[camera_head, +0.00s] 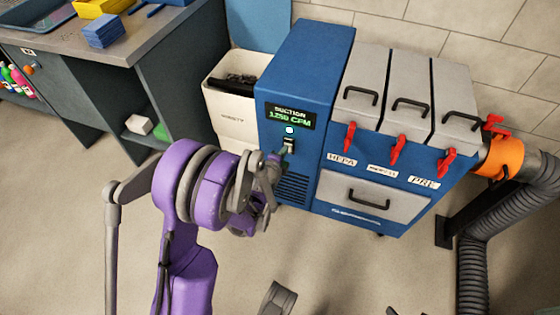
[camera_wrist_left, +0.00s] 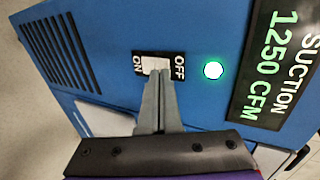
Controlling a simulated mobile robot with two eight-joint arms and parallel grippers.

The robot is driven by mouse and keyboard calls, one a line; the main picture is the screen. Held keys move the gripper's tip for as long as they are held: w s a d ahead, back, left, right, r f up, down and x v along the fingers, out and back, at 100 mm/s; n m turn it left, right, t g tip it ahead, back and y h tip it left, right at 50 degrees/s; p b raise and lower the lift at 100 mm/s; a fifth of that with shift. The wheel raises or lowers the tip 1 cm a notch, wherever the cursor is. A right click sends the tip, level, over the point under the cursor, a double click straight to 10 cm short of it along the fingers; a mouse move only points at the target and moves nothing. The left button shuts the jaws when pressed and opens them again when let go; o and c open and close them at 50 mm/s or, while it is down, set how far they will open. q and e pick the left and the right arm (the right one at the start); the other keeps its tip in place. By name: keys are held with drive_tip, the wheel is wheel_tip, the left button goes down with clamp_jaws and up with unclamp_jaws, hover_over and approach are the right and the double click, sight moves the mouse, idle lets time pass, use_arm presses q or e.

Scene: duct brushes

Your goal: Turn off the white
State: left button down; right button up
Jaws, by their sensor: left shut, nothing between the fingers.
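The white rocker switch (camera_wrist_left: 152,64) sits in a black plate on a blue suction machine (camera_head: 307,60). In the left wrist view, ON is printed at the plate's left end and OFF at its right. My left gripper (camera_wrist_left: 160,76) is shut and empty, its fingertips at the rocker and partly covering it; I cannot tell whether they touch. The head view shows the left gripper (camera_head: 279,156) at the machine's front, just below the switch plate (camera_head: 289,145). A round light (camera_wrist_left: 213,70) is lit, and the display (camera_wrist_left: 277,65) reads SUCTION 1250 CFM. I cannot make out my right gripper.
Grey filter lids (camera_head: 361,75) with red latches (camera_head: 397,149) are on the machine's right part. An orange collar (camera_head: 502,157) joins a grey hose (camera_head: 474,265) at the right. A white bin (camera_head: 223,105) and a workbench (camera_head: 130,42) stand at the left. Open floor lies in front.

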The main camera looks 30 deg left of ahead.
use_arm(q)
drive_tip(key=shift+w+a, duration=0.1)
drive_tip(key=shift+w, duration=0.3)
drive_tip(key=shift+w+a+r+p, duration=0.1)
drive_tip(key=shift+w+r+p, duration=0.25)
drive_tip(key=shift+w+p, duration=0.05)
drive_tip(key=shift+f, duration=0.15)
drive_tip(key=shift+r+p, duration=0.55)
drive_tip(key=shift+r, duration=0.3)
drive_tip(key=shift+s+f, duration=0.1)
drive_tip(key=shift+s, duration=0.05)
